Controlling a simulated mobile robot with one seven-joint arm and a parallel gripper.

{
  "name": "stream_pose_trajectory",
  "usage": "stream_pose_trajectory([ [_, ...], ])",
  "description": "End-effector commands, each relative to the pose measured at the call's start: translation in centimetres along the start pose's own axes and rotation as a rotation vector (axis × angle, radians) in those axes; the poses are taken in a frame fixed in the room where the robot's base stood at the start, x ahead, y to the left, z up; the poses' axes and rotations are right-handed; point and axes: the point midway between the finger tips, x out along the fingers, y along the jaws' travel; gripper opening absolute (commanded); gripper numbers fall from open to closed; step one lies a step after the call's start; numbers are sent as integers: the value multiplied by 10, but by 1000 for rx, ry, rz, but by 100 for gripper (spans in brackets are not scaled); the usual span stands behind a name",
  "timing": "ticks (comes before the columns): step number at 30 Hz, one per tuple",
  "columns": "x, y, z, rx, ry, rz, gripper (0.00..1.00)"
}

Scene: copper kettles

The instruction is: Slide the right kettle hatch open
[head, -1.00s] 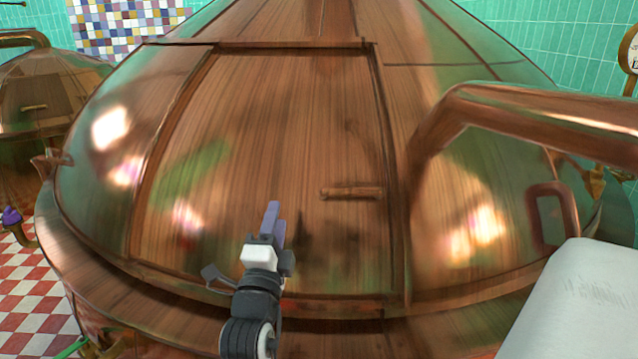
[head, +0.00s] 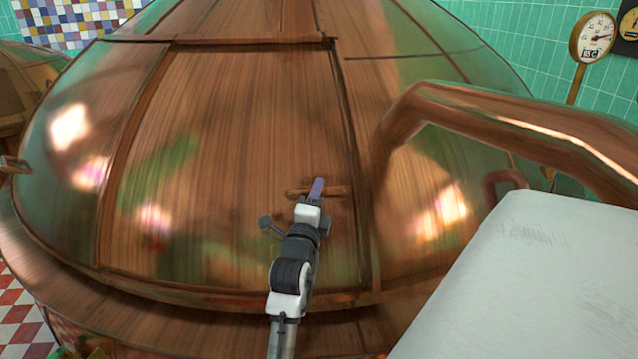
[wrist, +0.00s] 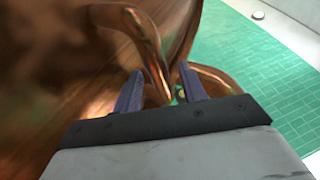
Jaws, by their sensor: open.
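The copper kettle hatch (head: 225,120) is a large framed panel on the domed kettle and looks closed. Its short horizontal handle (head: 298,193) is near the panel's lower right. My gripper (head: 318,186) is at the handle, with a purple finger overlapping its middle in the head view. In the wrist view my gripper (wrist: 161,70) has its two purple fingers apart. A copper bar (wrist: 153,55), which looks like the handle, reaches into the gap between them. Whether either finger touches it, I cannot tell.
A thick copper pipe (head: 500,120) curves across the right, close to the hatch. A second copper kettle (head: 20,85) stands at the far left. A round gauge (head: 594,37) is at the upper right, before green tiles (head: 510,45).

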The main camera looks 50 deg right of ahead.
Motion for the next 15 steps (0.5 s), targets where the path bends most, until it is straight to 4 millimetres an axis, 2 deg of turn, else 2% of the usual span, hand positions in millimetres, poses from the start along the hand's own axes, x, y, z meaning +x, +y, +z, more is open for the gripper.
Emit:
stream_pose_trajectory([
  [1, 7, -2, 0, 0, 1, 0, 41],
  [6, 16, 0, 0, 0, 0, 0, 41],
  [14, 16, 0, 0, 0, 0, -1, 41],
  [15, 16, 0, 0, 0, 0, -1, 39],
])
